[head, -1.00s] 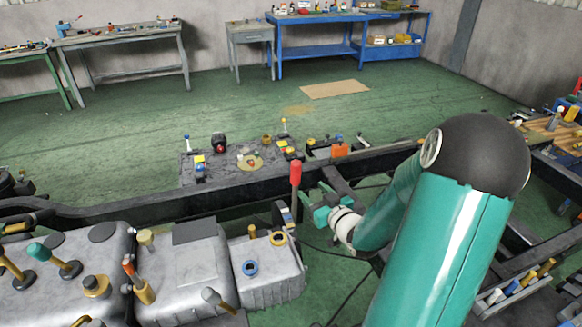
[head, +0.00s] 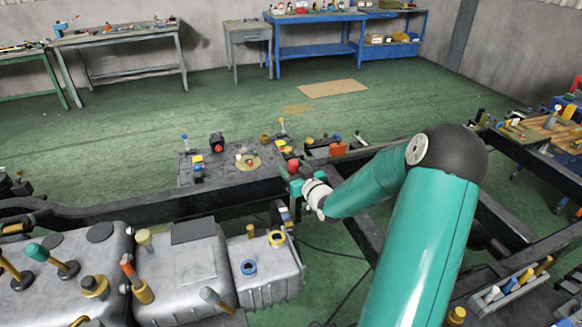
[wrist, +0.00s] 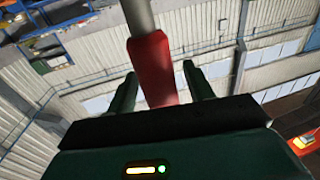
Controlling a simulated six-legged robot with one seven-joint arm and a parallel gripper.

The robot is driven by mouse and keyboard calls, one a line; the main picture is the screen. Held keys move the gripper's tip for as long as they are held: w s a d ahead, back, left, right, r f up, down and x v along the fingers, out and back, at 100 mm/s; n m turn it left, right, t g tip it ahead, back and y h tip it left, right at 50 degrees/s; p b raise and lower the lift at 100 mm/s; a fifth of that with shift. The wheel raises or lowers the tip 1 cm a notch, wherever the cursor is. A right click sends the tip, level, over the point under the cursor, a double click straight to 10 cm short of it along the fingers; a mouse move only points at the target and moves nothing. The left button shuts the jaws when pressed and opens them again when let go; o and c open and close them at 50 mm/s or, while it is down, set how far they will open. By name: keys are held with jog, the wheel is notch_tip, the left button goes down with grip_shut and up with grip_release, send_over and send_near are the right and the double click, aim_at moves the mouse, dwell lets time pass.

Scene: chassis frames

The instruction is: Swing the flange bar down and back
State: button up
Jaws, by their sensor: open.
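The flange bar shows a red grip (head: 294,166) in the head view, standing at the chassis rail beside the grey tank. Its lower part is mostly hidden by my gripper (head: 297,186), which is at the grip. In the wrist view the red grip (wrist: 154,62) and a grey shaft (wrist: 138,16) rise through the space between the two green fingers of my gripper (wrist: 160,78). The fingers are open, one on each side of the grip. I cannot tell whether either finger touches it.
Grey tanks (head: 265,275) with several coloured knobs stand at the lower left. A dark plate (head: 228,178) with coloured fittings lies just behind the bar. A black chassis rail (head: 120,212) runs across. Open green floor (head: 400,105) lies beyond.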

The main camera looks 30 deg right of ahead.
jog(key=shift+w, duration=0.4)
grip_shut()
